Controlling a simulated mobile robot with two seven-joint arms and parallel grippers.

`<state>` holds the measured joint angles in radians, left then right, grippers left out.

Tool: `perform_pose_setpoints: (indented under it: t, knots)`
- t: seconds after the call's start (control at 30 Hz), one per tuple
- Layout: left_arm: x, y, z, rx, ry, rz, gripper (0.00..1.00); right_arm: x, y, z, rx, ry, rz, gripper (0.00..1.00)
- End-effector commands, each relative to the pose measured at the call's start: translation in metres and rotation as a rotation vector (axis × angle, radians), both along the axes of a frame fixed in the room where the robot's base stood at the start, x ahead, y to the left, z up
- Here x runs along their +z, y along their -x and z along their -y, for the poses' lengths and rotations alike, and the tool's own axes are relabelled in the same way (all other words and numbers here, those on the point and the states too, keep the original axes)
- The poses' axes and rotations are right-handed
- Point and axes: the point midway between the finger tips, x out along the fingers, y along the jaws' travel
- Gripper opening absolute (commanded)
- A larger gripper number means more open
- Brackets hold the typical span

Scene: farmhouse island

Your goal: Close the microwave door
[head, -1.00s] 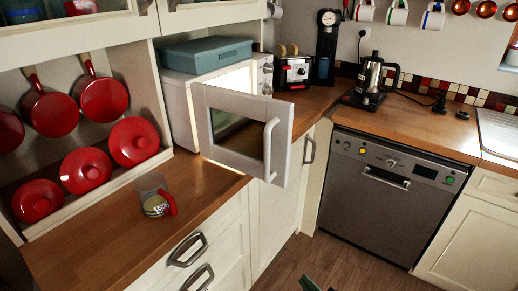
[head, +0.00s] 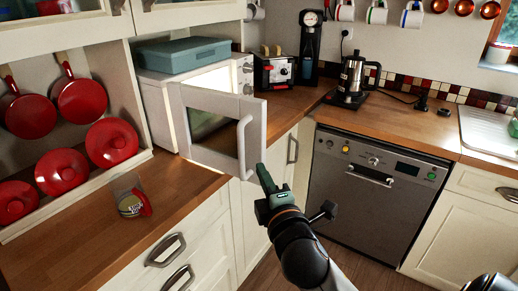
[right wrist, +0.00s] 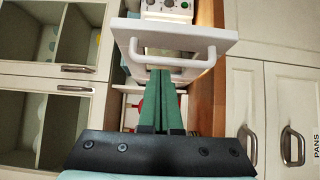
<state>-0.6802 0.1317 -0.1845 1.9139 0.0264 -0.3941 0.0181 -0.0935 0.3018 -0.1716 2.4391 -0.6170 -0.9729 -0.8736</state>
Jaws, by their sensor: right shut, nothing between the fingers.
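The white microwave (head: 158,92) stands on the wooden counter with its door (head: 205,130) swung open toward me. The door has a dark window and a white bar handle (head: 242,145) on its free edge. My right gripper (head: 262,172) is shut and empty, its green fingers just right of and below the handle in the head view. My left gripper is not in view.
A teal box (head: 182,52) lies on the microwave. A glass mug with a red handle (head: 130,198) stands on the counter at left. A toaster (head: 273,70) and a kettle (head: 356,78) stand farther back. Drawers and a dishwasher (head: 368,185) line the front.

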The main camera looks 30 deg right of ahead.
Motion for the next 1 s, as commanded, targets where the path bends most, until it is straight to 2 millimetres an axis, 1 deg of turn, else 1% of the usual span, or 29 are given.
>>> perform_pose_setpoints:
  t: [0.03, 0.2, 0.37, 0.4, 0.5, 0.63, 0.8, 1.0]
  knots:
    - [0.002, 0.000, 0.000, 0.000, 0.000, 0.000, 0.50, 0.002, -0.011, 0.004, -0.002, 0.003, 0.001, 0.00]
    - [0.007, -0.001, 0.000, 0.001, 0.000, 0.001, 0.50, 0.002, -0.045, 0.015, -0.001, 0.002, 0.000, 0.00]
    - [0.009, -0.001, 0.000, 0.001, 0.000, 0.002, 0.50, 0.001, -0.072, 0.024, -0.001, -0.001, 0.001, 0.00]
    - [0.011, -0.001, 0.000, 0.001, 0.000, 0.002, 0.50, 0.001, -0.076, 0.030, -0.002, 0.002, -0.002, 0.00]
    - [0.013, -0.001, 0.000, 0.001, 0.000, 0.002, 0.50, 0.001, -0.081, 0.044, -0.002, 0.001, -0.001, 0.00]
    - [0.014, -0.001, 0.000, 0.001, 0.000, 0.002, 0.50, 0.000, -0.087, 0.054, 0.000, -0.001, -0.002, 0.00]
    - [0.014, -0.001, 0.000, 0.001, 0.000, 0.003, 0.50, 0.000, -0.089, 0.059, 0.001, -0.001, -0.001, 0.00]
    - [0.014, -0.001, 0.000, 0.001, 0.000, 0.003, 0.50, 0.000, -0.089, 0.059, 0.001, -0.001, -0.001, 0.00]
